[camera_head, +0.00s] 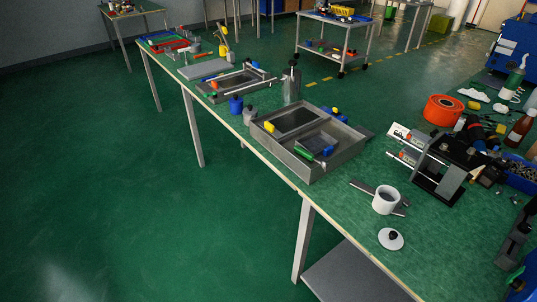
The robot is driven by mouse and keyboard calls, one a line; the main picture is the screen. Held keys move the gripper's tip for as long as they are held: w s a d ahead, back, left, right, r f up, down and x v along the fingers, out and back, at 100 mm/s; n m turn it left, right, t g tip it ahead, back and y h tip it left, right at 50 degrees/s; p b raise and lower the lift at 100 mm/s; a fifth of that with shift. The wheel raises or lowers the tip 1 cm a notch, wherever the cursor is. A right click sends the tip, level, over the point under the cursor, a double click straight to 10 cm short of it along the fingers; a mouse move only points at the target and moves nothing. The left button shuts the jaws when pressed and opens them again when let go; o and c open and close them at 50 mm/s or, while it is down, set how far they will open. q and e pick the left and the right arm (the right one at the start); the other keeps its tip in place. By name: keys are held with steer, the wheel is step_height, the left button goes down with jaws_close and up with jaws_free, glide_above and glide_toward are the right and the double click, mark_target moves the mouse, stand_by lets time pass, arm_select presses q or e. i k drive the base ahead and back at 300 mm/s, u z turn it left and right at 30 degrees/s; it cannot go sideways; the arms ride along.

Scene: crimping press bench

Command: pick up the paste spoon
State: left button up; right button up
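A white, open jar (385,201) with grey contents stands on the green bench top at the lower right of the head view. A thin grey flat piece (361,187) shows on the left side of the jar, and another grey end shows on its right. This may be the paste spoon lying behind the jar; the jar hides the middle, so I cannot tell if it is one piece. A round white lid (391,239) with a dark knob lies in front of the jar. Neither of my grippers is in view.
A grey divided tray (311,172) stands left of the jar. A black and silver press (437,165) stands behind it to the right, with an orange ring (443,110) farther back. A dark grey device (515,240) is at the right edge. The bench between lid and device is clear.

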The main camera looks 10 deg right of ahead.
mark_target(300, 150)
steer(key=u, duration=0.45)
steer(key=i, duration=0.75)
steer(key=z, duration=1.35)
